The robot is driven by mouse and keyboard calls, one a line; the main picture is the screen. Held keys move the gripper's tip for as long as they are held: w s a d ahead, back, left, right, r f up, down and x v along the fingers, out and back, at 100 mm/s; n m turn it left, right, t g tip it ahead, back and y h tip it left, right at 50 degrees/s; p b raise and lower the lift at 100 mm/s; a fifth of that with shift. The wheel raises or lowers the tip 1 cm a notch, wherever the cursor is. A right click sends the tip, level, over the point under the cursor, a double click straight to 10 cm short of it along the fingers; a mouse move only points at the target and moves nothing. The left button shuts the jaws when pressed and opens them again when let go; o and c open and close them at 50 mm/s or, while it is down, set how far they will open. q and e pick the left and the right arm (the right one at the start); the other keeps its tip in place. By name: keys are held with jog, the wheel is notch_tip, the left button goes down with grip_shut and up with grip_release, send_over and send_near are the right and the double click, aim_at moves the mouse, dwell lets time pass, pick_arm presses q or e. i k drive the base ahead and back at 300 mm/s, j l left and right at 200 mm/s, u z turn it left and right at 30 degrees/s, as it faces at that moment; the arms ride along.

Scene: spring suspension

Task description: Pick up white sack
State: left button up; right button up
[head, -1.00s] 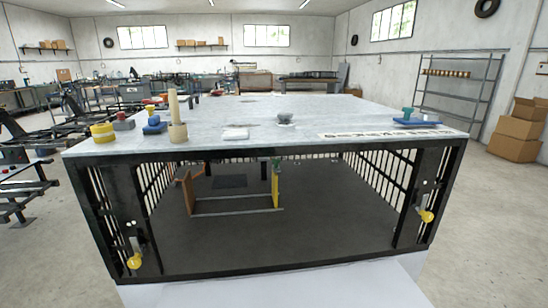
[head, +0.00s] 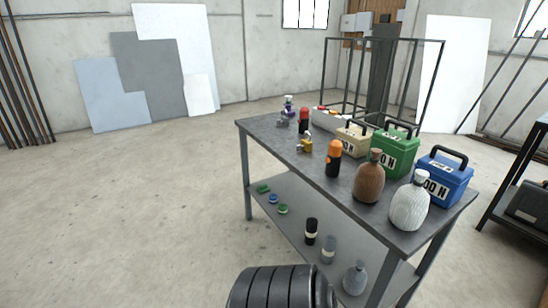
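The white sack (head: 410,203) stands upright on the near right part of the dark table top (head: 270,131), close to its front edge. It is bulging, with a narrow tied neck. A brown sack (head: 369,180) of similar shape stands just to its left, and a blue box marked "00 N" (head: 445,182) is close behind it to the right. Neither of my grippers shows in the head view, and nothing is touching the white sack.
A green box (head: 393,152), a tan box (head: 352,142) and an orange-topped black bottle (head: 333,160) share the table top. The lower shelf holds a grey sack (head: 355,279). A dark ribbed object (head: 275,288) is at the bottom edge. The floor at left is clear.

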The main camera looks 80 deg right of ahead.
aim_at(409, 207)
jog(key=z, duration=3.75)
